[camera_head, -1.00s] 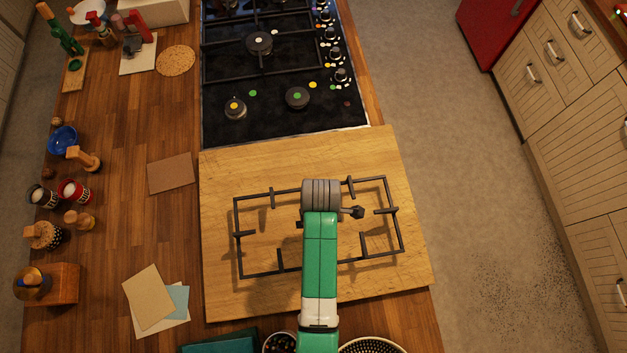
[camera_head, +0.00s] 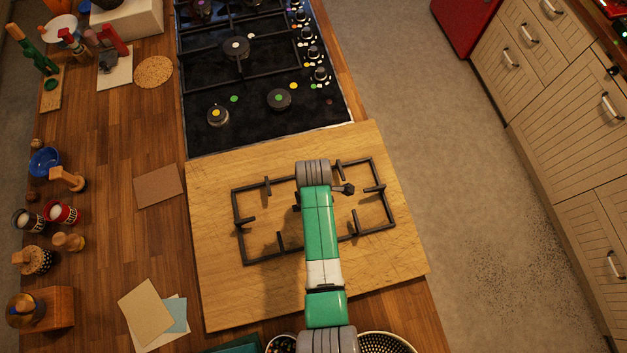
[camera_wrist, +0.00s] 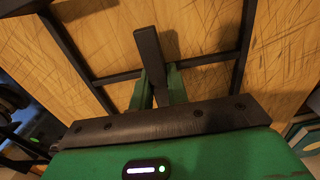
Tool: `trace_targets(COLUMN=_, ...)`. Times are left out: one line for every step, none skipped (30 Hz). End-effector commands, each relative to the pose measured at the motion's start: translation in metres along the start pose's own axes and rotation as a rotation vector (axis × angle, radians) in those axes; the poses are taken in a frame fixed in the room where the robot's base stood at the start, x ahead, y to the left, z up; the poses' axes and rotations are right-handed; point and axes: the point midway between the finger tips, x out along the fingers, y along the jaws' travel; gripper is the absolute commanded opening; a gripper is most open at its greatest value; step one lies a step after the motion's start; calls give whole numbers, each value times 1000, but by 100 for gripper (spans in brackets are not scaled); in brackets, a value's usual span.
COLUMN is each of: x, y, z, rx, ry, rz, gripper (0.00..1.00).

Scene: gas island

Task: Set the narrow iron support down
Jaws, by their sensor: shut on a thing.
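The narrow iron support (camera_head: 282,181), a black rectangular frame with short inward prongs, is over the large wooden board (camera_head: 230,300) in the head view. It appears about level, and I cannot tell if it touches the board. In the wrist view the green fingers of my gripper (camera_wrist: 157,82) are shut on a dark prong of the support (camera_wrist: 148,48), with its bars crossing behind. In the head view my arm covers the fingers and the middle of the support. The hob (camera_head: 255,118), with round burners, lies just beyond the board.
Black grates (camera_head: 243,70) cover the hob's far part; its near burners are uncovered. Cups, a blue bowl (camera_head: 44,161) and small jars line the left counter. A brown square mat (camera_head: 158,186) lies left of the board. Floor is on the right.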

Motion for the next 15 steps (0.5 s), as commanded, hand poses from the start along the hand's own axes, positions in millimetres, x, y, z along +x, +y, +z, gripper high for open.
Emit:
trace_targets(x=-2, y=1, z=0, rx=0, ry=-1, rz=3, gripper=0)
trace_targets(x=-2, y=1, z=0, rx=0, ry=-1, rz=3, gripper=0)
trace_targets(x=-1, y=1, z=0, rx=0, ry=-1, rz=3, gripper=0)
trace_targets(x=0, y=1, z=0, rx=0, ry=-1, rz=3, gripper=0)
trace_targets(x=1, y=1, z=0, rx=0, ry=-1, rz=3, gripper=0)
trace_targets(x=2, y=1, z=0, rx=0, ry=-1, rz=3, gripper=0)
trace_targets(x=2, y=0, z=0, rx=0, ry=0, rz=0, gripper=22)
trace_targets(x=2, y=0, z=0, rx=0, ry=0, rz=0, gripper=28)
trace_targets(x=2, y=0, z=0, rx=0, ry=0, rz=0, gripper=36)
trace_targets(x=2, y=0, z=0, rx=0, ry=0, rz=0, gripper=38)
trace_targets(x=2, y=0, z=0, rx=0, ry=0, rz=0, gripper=38)
trace_targets(x=2, y=0, z=0, rx=0, ry=0, rz=0, gripper=38)
trace_targets(x=2, y=0, z=0, rx=0, ry=0, rz=0, gripper=38)
trace_targets(x=2, y=0, z=0, rx=0, ry=0, rz=0, gripper=38)
trace_targets(x=2, y=0, z=0, rx=0, ry=0, rz=0, gripper=38)
